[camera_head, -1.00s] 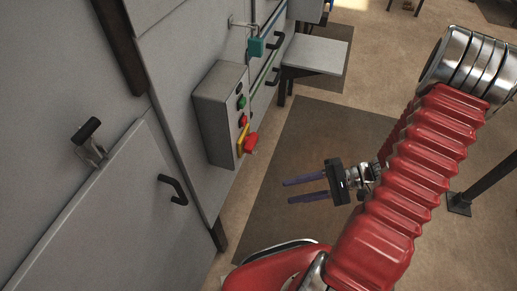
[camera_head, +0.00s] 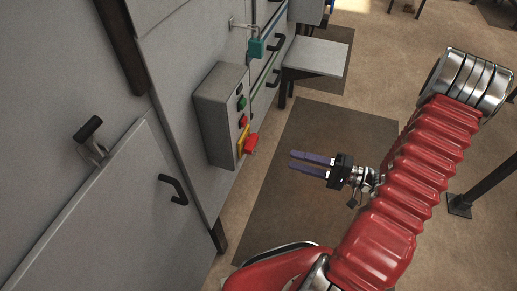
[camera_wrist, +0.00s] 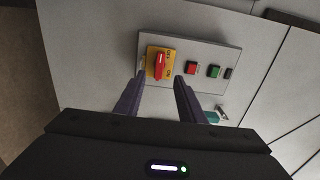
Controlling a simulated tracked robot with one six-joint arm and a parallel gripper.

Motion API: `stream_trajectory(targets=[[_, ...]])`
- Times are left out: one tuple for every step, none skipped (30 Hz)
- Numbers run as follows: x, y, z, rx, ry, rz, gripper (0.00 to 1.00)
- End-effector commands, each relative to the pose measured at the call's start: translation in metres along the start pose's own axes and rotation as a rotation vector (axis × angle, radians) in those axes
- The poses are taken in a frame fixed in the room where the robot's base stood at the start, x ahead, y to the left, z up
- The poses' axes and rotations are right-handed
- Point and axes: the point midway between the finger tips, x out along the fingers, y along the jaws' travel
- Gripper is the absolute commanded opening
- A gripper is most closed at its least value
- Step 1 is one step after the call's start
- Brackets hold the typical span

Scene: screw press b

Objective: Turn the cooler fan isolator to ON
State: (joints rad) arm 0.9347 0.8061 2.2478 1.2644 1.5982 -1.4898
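The cooler fan isolator is a red handle (camera_wrist: 160,66) on a yellow plate (camera_wrist: 151,62), set on a grey control box (camera_wrist: 203,45) in the wrist view. The handle lies along the picture's vertical; the plate's lettering is too small to read surely. In the head view the red handle (camera_head: 251,143) sticks out from the yellow plate (camera_head: 241,141) low on the box's face. My gripper (camera_head: 291,160) is open and empty, to the right of the handle with a gap. In the wrist view its two dark purple fingers (camera_wrist: 159,79) point at the isolator, with nothing between them.
Above the isolator on the box are a red button (camera_head: 243,121) and a green button (camera_head: 241,103). A teal object (camera_head: 256,47) hangs above the box. A grey shelf (camera_head: 317,56) juts out beyond. The floor mat (camera_head: 290,205) below my gripper is clear.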

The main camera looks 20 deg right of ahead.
Motion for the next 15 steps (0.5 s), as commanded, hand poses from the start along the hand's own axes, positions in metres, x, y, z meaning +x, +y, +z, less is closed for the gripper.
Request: stream_trajectory(targets=[[0.000,0.000,0.000,0.000,0.000,0.000,0.36],[0.000,0.000,0.000,0.001,0.000,0.000,0.36],[0.000,0.000,0.000,0.001,0.000,0.000,0.36],[0.001,0.000,0.000,0.001,0.000,0.000,0.36],[0.001,0.000,0.000,0.001,0.000,0.000,0.36],[0.002,0.000,0.000,0.002,0.000,0.000,0.36],[0.004,0.000,0.000,0.002,0.000,0.000,0.36],[0.005,0.000,0.000,0.002,-0.001,0.000,0.36],[0.008,0.000,0.000,0.002,-0.001,0.000,0.36],[0.010,0.000,0.000,0.002,-0.002,0.000,0.36],[0.013,0.000,0.000,0.002,-0.002,0.000,0.36],[0.017,0.000,0.000,0.002,-0.002,0.000,0.36],[0.020,0.000,0.000,0.003,-0.002,0.000,0.36],[0.023,0.000,0.000,0.003,-0.002,0.000,0.36],[0.028,0.000,0.001,0.003,-0.003,0.000,0.36]])
